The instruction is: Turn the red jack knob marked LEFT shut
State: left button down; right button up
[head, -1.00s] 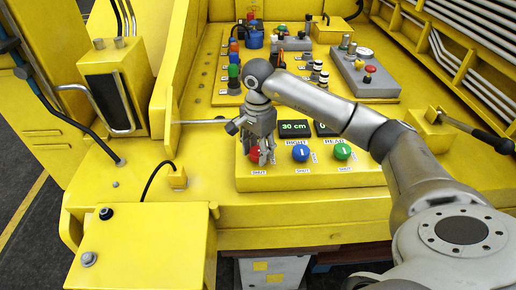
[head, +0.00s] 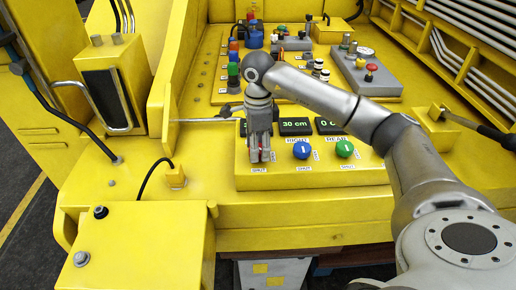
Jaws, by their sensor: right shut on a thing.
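The red jack knob (head: 266,155) sits at the left end of a yellow control panel (head: 365,176) in the head view. My right gripper (head: 260,158) points straight down over it and is shut on it. The fingers hide most of the knob and its LEFT label; only slivers of red show. A SHUT label (head: 260,170) lies just below it. To its right are a blue knob (head: 302,150) marked RIGHT and a green knob (head: 344,148) marked REAR. My left gripper is not in view.
Dark displays stand behind the knobs; one display (head: 295,126) reads 30 cm. A horizontal rod (head: 205,120) lies left of my wrist. Farther back are coloured levers (head: 234,75) and a grey box with a red button (head: 372,68). A black cable (head: 152,175) loops at the left.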

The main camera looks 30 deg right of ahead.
jog(key=m+b, duration=0.1)
jog(key=m, duration=0.4)
jog(key=shift+m, duration=2.7)
jog(key=shift+b, duration=0.3)
jog(key=o, duration=1)
jog(key=shift+o, duration=0.2)
notch_tip(320, 180, up, 12)
